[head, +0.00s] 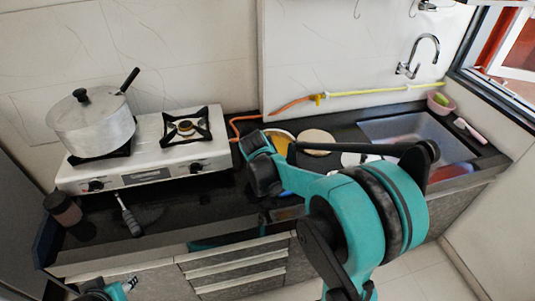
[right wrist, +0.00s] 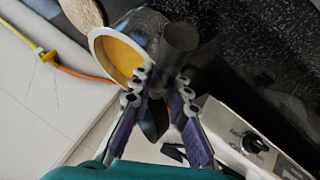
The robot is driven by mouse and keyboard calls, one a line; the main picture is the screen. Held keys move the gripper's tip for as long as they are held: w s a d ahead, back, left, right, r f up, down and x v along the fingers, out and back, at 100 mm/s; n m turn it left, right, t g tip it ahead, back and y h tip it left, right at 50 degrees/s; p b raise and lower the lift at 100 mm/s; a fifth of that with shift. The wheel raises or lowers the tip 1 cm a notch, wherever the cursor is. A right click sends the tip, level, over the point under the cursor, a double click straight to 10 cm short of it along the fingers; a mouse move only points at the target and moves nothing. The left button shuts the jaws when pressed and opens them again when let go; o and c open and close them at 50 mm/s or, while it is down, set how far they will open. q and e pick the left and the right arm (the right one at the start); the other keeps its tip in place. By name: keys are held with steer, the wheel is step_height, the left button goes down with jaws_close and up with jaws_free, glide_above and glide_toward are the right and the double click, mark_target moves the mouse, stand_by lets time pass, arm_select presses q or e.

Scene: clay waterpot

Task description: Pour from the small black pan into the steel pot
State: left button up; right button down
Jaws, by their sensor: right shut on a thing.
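The steel pot (head: 95,128) stands on the left burner of the stove at the left of the head view. It has a lid with a black knob, and a black handle points up to the right. The small pan (right wrist: 104,50) shows a pale rim and yellow inside in the right wrist view; in the head view its yellow part (head: 284,137) is mostly hidden behind my right arm. My right gripper (right wrist: 160,88) is shut on the pan, at a dark part by its side. My left gripper (head: 130,284) is low at the left edge of the counter, its fingers barely showing.
The white stove (head: 150,172) has an empty right burner (head: 185,127). A brown jar (head: 62,207) and a dark spatula (head: 128,214) lie before it. A round wooden board (head: 317,137), a sink (head: 425,135) and an orange-yellow hose (head: 350,93) are to the right.

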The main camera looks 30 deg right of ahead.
steer(key=shift+d+r+y, duration=0.15)
steer(key=shift+y, duration=0.15)
steer(key=shift+d+p, duration=0.1)
steer(key=shift+p, duration=0.2)
stand_by(0.3)
steer(key=shift+d+m+y, duration=0.15)
steer(key=shift+m+y, duration=0.15)
steer(key=shift+y, duration=0.4)
steer(key=shift+r, duration=0.1)
steer(key=shift+s+d+r+y+p, duration=0.1)
steer(key=shift+d+y+p, duration=0.2)
steer(key=shift+y, duration=0.3)
stand_by(0.4)
